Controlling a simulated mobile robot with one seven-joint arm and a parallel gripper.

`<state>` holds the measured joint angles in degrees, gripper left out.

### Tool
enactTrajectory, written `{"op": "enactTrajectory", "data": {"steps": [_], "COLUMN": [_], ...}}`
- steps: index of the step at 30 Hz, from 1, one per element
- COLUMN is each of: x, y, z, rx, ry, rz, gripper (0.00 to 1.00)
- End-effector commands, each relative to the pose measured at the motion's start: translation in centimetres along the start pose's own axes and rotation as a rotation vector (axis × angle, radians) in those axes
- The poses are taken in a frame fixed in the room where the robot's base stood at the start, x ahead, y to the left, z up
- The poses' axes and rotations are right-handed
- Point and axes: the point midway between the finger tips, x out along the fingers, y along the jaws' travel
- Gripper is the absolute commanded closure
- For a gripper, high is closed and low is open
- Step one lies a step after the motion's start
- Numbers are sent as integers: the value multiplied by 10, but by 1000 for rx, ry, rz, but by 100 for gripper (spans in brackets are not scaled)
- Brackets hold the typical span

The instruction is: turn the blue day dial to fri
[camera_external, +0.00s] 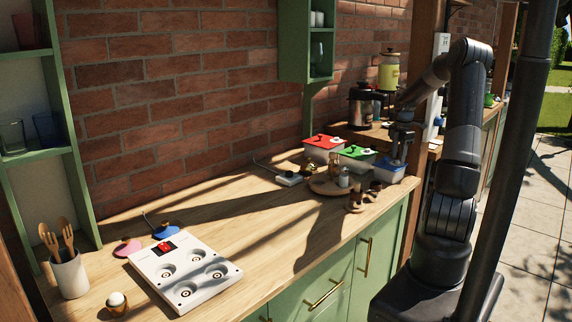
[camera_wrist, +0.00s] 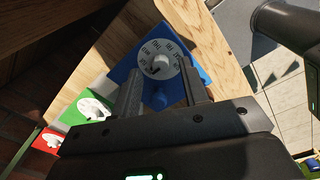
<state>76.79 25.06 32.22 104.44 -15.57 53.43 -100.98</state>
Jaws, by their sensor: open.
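The blue lid (camera_wrist: 122,67) with its round white day dial (camera_wrist: 160,60) fills the upper middle of the wrist view.
Green-lidded (camera_external: 357,153) and red-lidded (camera_external: 322,143) containers stand in a row left of the blue one. A round wooden board (camera_external: 325,186) with small items and brown figures (camera_external: 356,200) lie in front.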

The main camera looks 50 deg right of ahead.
Motion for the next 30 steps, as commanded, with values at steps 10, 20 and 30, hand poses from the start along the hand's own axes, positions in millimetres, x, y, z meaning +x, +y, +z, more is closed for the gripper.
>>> {"op": "enactTrajectory", "data": {"steps": [10,20,30], "x": [14,14,13], "y": [0,0,0], "z": [0,0,0], "rx": [0,0,0], "ry": [0,0,0], "rz": [0,0,0], "gripper": [60,78,100]}}
